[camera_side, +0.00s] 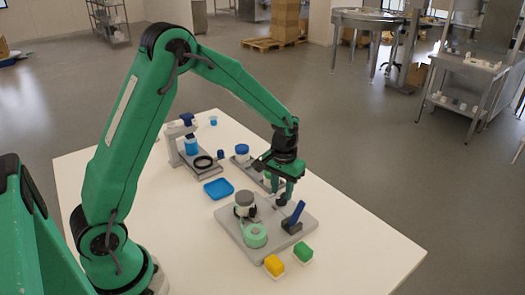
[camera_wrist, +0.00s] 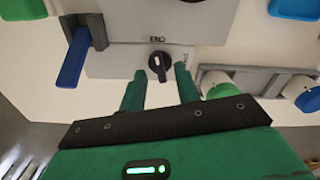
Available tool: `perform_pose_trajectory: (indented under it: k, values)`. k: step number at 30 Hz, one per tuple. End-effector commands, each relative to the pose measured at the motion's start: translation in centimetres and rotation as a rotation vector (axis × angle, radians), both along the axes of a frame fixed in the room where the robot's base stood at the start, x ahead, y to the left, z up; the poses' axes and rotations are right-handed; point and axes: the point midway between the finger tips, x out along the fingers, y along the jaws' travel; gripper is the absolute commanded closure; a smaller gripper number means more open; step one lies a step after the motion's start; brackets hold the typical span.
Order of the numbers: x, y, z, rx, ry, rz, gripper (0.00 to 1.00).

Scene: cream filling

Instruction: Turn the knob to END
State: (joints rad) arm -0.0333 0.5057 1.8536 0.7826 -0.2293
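The black knob (camera_wrist: 160,66) sits on a grey plate (camera_wrist: 110,62) in the wrist view. It has a long grip with a pale mark, lying roughly up and down in the picture. A small dark label (camera_wrist: 157,39), too small to read surely, is just above it. Another label (camera_wrist: 187,57) is to its right. My gripper (camera_wrist: 160,72) is open, with one green finger on each side of the knob and gaps showing; contact is not visible. In the side view my gripper (camera_side: 283,198) points down over the plate's back edge, and the knob is largely hidden there.
A blue lever (camera_side: 294,214) stands close beside my gripper. Yellow (camera_side: 274,264) and green (camera_side: 303,252) blocks lie in front. A blue tray (camera_side: 218,188) is left. The table's right front is clear.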

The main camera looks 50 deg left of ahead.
Motion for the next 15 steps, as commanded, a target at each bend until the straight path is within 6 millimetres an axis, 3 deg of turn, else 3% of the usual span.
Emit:
perform_pose_trajectory:
  k: [6, 15]
  values:
    - [0.0, 0.0, -1.4, 0.0, 0.0, 0.0, 0.68]
    - [0.0, 0.0, -1.5, 0.0, 0.0, 0.0, 0.68]
